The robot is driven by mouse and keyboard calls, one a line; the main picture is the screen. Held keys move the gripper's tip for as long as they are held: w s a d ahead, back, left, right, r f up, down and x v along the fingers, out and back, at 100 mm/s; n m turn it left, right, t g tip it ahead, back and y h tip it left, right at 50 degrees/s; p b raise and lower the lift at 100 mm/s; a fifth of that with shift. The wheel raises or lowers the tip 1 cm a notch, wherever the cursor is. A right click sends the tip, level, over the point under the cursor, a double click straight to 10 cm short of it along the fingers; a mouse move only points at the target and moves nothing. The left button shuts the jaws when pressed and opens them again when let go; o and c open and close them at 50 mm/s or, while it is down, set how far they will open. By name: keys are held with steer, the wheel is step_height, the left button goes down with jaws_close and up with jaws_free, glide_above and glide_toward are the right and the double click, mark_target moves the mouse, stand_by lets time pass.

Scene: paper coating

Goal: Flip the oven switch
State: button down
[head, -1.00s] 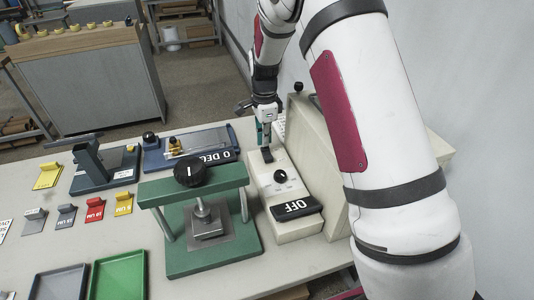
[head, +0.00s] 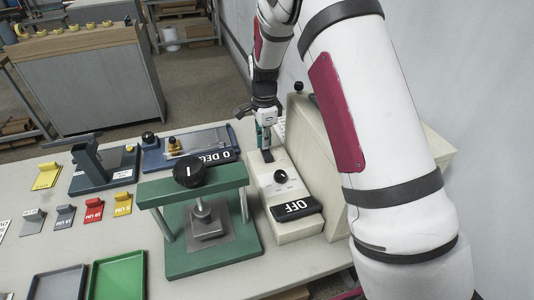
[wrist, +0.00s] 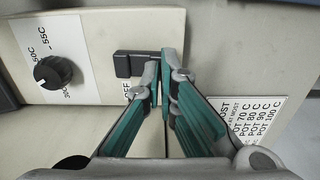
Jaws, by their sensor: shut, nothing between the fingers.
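The oven is a cream box (head: 268,184) on the right part of the table, with a black dial and a black display (head: 297,207) reading OFF. Its front panel (wrist: 105,28) shows in the wrist view. The black switch (wrist: 129,64) is on that panel, with a lettered label partly hidden by a finger. My gripper (head: 264,145) points down at the far end of the box. In the wrist view, the fingertips of my gripper (wrist: 168,58) are together, empty, right beside the switch's right end. I cannot tell whether they touch it.
The black dial (wrist: 53,72) with temperature marks is left of the switch. A printed label (wrist: 256,118) lies right of my fingers. A green press (head: 212,252) stands left of the oven. A green tray (head: 118,276) and several small coloured blocks lie farther left.

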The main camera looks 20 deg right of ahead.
steer(key=shift+s+f, duration=0.15)
steer(key=shift+f, duration=0.1)
steer(key=shift+r+p, duration=0.6)
steer(key=shift+r, duration=3)
